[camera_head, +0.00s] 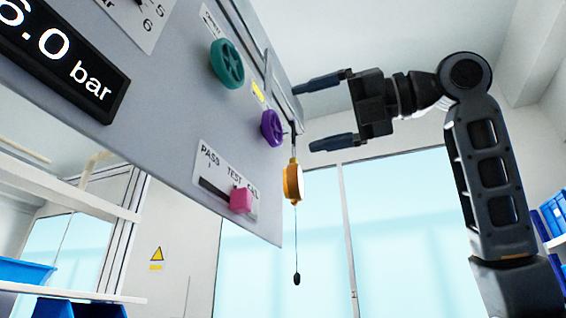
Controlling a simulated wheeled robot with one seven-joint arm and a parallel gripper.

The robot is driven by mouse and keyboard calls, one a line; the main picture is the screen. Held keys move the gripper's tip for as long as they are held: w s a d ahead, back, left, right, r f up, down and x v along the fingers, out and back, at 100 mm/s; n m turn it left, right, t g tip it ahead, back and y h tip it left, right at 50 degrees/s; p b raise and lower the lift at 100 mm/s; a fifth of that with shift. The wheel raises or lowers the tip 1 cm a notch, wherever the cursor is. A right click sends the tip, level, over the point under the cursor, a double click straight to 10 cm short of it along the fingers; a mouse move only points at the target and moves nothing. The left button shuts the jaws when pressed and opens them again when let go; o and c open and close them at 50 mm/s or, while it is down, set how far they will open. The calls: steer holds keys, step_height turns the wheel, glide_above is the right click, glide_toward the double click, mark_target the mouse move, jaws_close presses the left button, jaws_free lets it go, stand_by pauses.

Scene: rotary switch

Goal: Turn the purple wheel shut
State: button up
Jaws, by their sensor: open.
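The purple wheel (272,128) is mounted on the grey panel (165,120), near the panel's right edge, below a teal wheel (227,64). Its face is seen at a steep angle, so its turn position cannot be told. My gripper (316,115) is open and empty, to the right of the purple wheel. Its two dark fingers point left toward the panel, one above the wheel's height and one slightly below it. The fingers appear apart from the wheel.
A pink slider (241,200) sits on a white plate below the wheel. A display (62,52) reads "6.0 bar". Shelves with blue bins (553,214) stand at the right.

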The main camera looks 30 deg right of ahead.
mark_target(277, 127)
steer(key=p+x, duration=0.1)
steer(key=x, duration=0.5)
steer(key=c, duration=1)
